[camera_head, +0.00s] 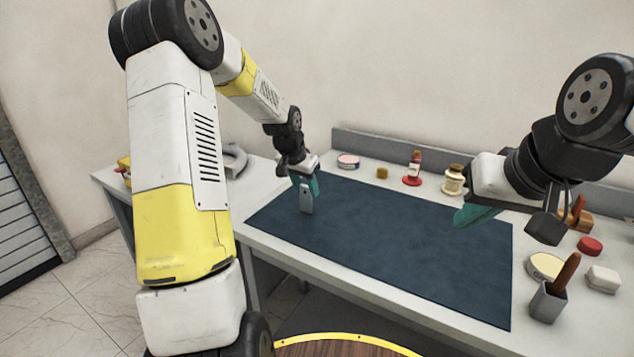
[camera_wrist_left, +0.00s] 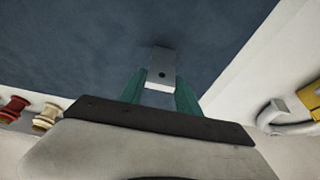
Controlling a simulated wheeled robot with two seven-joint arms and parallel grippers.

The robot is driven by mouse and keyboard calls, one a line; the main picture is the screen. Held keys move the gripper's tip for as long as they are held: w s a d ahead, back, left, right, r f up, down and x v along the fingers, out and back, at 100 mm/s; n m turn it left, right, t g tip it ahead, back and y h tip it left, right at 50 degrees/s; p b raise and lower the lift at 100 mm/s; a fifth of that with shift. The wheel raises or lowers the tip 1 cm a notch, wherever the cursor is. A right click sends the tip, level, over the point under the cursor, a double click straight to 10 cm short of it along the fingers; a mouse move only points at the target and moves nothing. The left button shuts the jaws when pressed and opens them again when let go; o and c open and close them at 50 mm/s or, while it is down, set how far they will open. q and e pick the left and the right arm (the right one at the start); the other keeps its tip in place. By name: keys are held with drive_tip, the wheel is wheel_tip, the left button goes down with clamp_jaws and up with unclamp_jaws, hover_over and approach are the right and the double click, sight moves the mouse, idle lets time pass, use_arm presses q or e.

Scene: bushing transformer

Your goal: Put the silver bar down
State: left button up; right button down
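The silver bar (camera_head: 306,199) is a small grey metal block with a dark hole near one end. In the head view it hangs upright below my left gripper (camera_head: 304,183), over the left part of the dark blue mat (camera_head: 400,240). In the left wrist view the bar (camera_wrist_left: 161,70) sits between the two green fingers of my left gripper (camera_wrist_left: 160,95), which are shut on it. I cannot tell whether its lower end touches the mat. My right gripper (camera_head: 470,215) is above the right part of the mat; its green fingers show edge-on, so their opening is unclear.
A grey cup (camera_head: 548,301) and a round tin (camera_head: 546,266) stand at the right. The mat's middle is clear.

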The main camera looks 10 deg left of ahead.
use_arm(q)
drive_tip(key=shift+o, duration=1.3)
drive_tip(key=shift+r, duration=0.15)
drive_tip(key=v, duration=1.2)
drive_tip(key=s+d+r+n+t, duration=0.1)
drive_tip(key=s+d+r, duration=0.1)
drive_tip(key=s+r, duration=0.35)
drive_tip(key=s+d+r, duration=0.2)
drive_tip(key=s, duration=0.7)
drive_tip(key=s+d+n, duration=0.2)
drive_tip(key=s, duration=1.2)
drive_tip(key=shift+d+f+t+h, duration=0.15)
drive_tip(key=shift+f+t+h, duration=0.15)
drive_tip(key=shift+f+t, duration=0.1)
drive_tip(key=shift+s, duration=0.1)
